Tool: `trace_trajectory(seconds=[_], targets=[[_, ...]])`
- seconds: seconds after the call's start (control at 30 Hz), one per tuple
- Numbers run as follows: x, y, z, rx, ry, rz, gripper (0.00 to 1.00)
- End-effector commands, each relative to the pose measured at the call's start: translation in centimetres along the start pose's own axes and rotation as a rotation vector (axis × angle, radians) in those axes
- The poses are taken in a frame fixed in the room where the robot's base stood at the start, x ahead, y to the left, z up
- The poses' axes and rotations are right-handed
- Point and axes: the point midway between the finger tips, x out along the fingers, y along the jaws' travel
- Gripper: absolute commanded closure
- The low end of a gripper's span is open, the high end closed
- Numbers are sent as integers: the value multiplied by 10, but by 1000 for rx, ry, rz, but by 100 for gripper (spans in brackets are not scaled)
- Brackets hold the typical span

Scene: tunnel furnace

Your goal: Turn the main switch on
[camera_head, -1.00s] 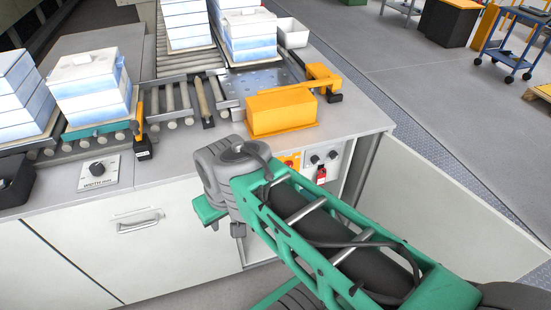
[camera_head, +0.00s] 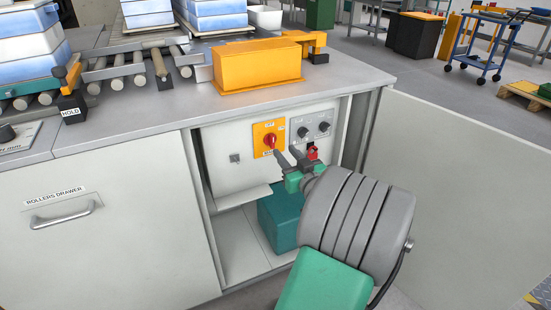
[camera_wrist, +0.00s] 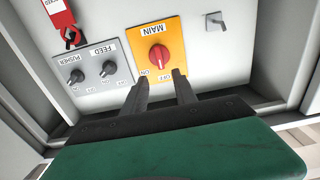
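The main switch (camera_head: 269,140) is a red knob on a yellow plate inside the open cabinet under the counter. In the wrist view the knob (camera_wrist: 158,54) is near the top middle, by labels MAIN, ON and OFF. Its grip looks roughly upright in the head view; which label it points to is hard to tell. My gripper (camera_head: 284,158) is just in front of the plate, to the lower right of the knob. In the wrist view my gripper's two fingers (camera_wrist: 162,82) are apart with nothing between them, short of the knob.
Pusher and feed knobs (camera_wrist: 92,72) and a red lock tag (camera_wrist: 58,18) are beside the main plate. The open cabinet door (camera_head: 450,190) stands at the right. A teal box (camera_head: 281,222) sits inside below. An orange housing (camera_head: 257,66) is on the counter above.

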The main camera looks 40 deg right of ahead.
Motion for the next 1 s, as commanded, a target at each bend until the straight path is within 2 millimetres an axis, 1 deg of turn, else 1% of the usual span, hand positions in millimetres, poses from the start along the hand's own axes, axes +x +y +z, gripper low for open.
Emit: trace_trajectory(seconds=[0.07,0.3,0.4,0.5,0.7,1.0], targets=[[11,-1,-3,-2,2,-3,66],[57,-2,-2,-1,0,-5,66],[69,-2,-2,-1,-1,-4,66],[74,-2,-3,-1,0,-3,66],[74,-2,-3,0,-1,-2,66],[74,-2,-3,0,-1,-3,91]])
